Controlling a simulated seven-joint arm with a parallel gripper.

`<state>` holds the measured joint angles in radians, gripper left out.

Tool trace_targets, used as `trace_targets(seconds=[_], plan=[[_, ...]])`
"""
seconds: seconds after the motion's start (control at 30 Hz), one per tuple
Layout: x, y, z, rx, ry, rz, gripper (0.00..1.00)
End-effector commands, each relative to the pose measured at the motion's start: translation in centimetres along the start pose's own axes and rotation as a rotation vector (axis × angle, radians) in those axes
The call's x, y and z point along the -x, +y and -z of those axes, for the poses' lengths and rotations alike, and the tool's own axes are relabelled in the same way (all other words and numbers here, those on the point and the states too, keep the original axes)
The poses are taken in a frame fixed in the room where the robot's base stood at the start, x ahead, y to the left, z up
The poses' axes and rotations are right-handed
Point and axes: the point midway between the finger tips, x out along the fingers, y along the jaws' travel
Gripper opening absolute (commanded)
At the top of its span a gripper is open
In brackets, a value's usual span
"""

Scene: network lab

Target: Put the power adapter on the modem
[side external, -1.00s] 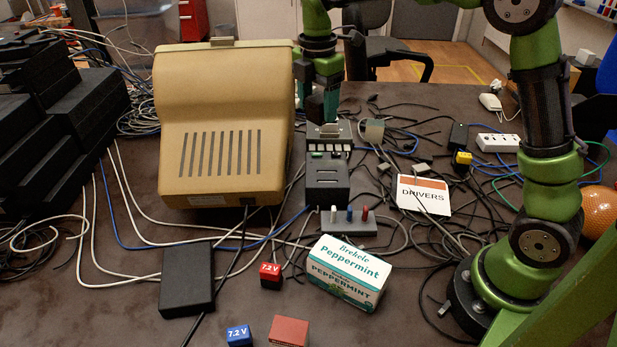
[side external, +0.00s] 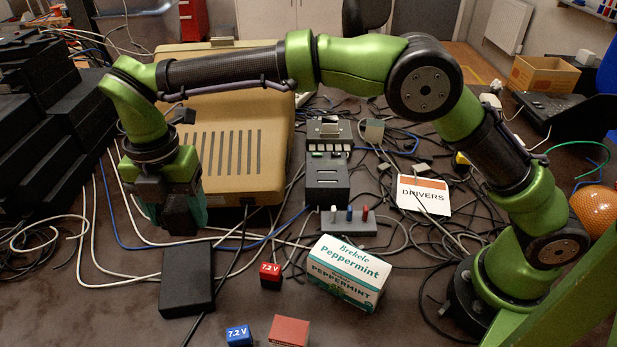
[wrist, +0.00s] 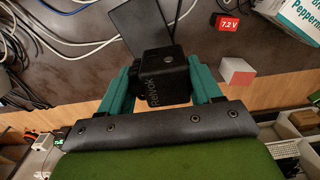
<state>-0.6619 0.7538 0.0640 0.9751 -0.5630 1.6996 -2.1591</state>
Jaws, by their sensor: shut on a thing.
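A flat black box (side external: 187,280), which looks like the modem, lies on the table nearer the camera, below and slightly right of my gripper in that picture. It also shows in the wrist view (wrist: 140,22), beyond the adapter and apart from it as far as I can tell.
The beige case (side external: 240,150) stands behind my gripper. A red 7.2 V block (side external: 270,275), a peppermint box (side external: 347,272), a blue 7.2 V block (side external: 239,336) and a red-brown block (side external: 289,331) sit right of the flat box. Cables cross the table around it.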

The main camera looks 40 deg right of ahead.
Motion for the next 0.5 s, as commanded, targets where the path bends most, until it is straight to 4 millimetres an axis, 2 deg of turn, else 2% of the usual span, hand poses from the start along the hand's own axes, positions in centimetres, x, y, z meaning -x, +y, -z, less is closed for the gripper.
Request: trace_targets(seconds=[0.27,0.5], plan=[[-3.6,0.0,0.1,0.000,0.001,0.000,0.28],[-8.0,0.0,0.0,-0.001,0.001,0.000,0.28]])
